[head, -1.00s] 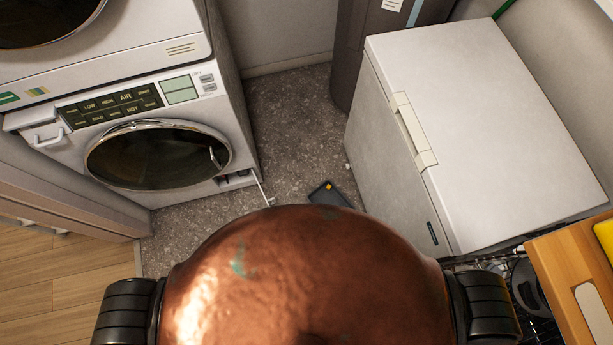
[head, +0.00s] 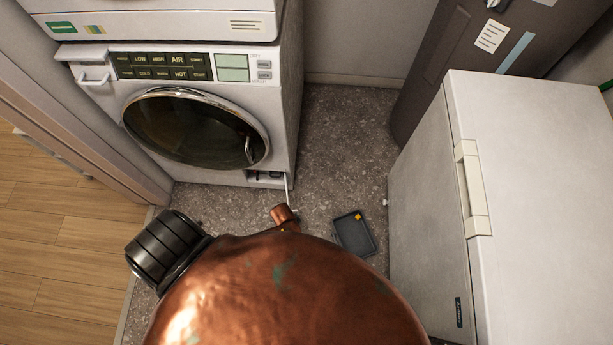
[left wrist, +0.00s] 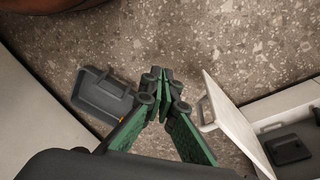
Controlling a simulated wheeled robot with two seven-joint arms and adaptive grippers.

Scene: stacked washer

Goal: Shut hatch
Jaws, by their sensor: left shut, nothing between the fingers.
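The hatch is a small white flap (head: 287,190) at the lower right of the washer (head: 95,125). It stands open, swung out from a low compartment (head: 266,178). In the left wrist view the hatch (left wrist: 236,125) stands edge-up at right with a small handle, beside the compartment (left wrist: 292,143) holding a dark part. My left gripper (left wrist: 163,82) has green fingers, shut and empty, over the floor left of the hatch and apart from it in the picture. The gripper is hidden in the head view. My right gripper is not in view.
A dark tray-like object (head: 355,234) lies on the speckled floor; it also shows in the left wrist view (left wrist: 102,97). A white chest freezer (head: 540,170) stands at right. The washer's round door (head: 195,128) is closed. Floor between washer and freezer is mostly clear.

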